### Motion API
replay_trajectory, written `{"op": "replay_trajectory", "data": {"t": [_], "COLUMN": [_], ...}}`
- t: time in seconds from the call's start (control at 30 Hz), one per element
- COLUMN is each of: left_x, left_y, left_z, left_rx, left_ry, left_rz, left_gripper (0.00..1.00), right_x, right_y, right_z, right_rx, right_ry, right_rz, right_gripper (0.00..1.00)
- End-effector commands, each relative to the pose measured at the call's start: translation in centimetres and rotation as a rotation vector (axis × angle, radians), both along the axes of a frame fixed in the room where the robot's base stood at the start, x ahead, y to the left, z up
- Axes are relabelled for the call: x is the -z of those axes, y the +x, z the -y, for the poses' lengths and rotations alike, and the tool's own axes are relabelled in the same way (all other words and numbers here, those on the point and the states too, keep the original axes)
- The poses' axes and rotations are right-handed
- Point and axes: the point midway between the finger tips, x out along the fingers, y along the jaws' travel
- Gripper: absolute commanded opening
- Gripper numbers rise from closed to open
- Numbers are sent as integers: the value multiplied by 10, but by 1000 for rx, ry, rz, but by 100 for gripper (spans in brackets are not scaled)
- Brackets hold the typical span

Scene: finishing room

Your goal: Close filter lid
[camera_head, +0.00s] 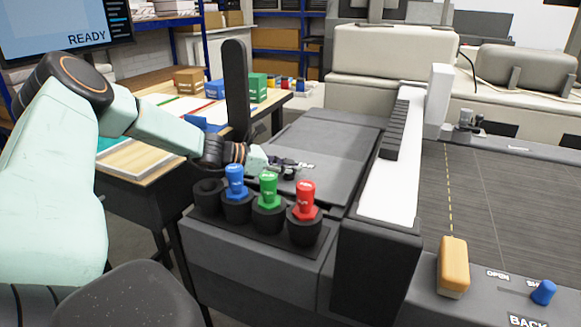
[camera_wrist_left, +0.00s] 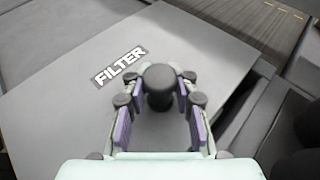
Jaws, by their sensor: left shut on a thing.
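The filter lid (camera_head: 325,150) is a flat dark grey panel on top of the machine's left part. It also shows in the left wrist view (camera_wrist_left: 60,125) with a white FILTER label (camera_wrist_left: 119,65). A dark round knob (camera_wrist_left: 158,85) stands on the lid. My left gripper (camera_head: 288,170) is low over the near left part of the lid. In the left wrist view its purple-padded fingers (camera_wrist_left: 155,100) stand on both sides of the knob and are shut on it. The lid looks about flat; whether it sits fully down I cannot tell. My right gripper is not in view.
Blue (camera_head: 235,182), green (camera_head: 268,190) and red (camera_head: 305,200) bottles stand in black holders at the lid's near edge. A dark upright post (camera_head: 236,85) rises beside my left forearm. A yellow block (camera_head: 453,265) and blue knob (camera_head: 543,292) are at the right front.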

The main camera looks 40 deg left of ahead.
Motion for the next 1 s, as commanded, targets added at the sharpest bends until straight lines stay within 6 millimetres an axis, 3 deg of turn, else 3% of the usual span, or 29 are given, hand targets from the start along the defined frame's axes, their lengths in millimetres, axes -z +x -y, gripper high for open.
{"op": "replay_trajectory", "data": {"t": [0.33,0.37,0.6,1.0], "left_x": [-6,-6,-5,-8], "left_y": [6,6,4,1], "left_z": [-5,-5,-3,-2], "left_rx": [-7,-7,-4,-3], "left_ry": [2,2,1,0], "left_rz": [12,12,9,9], "left_gripper": [0,26,46,46], "right_x": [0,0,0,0], "right_y": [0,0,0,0], "right_z": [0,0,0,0], "right_rx": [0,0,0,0], "right_ry": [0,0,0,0], "right_rz": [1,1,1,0], "right_gripper": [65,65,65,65]}}
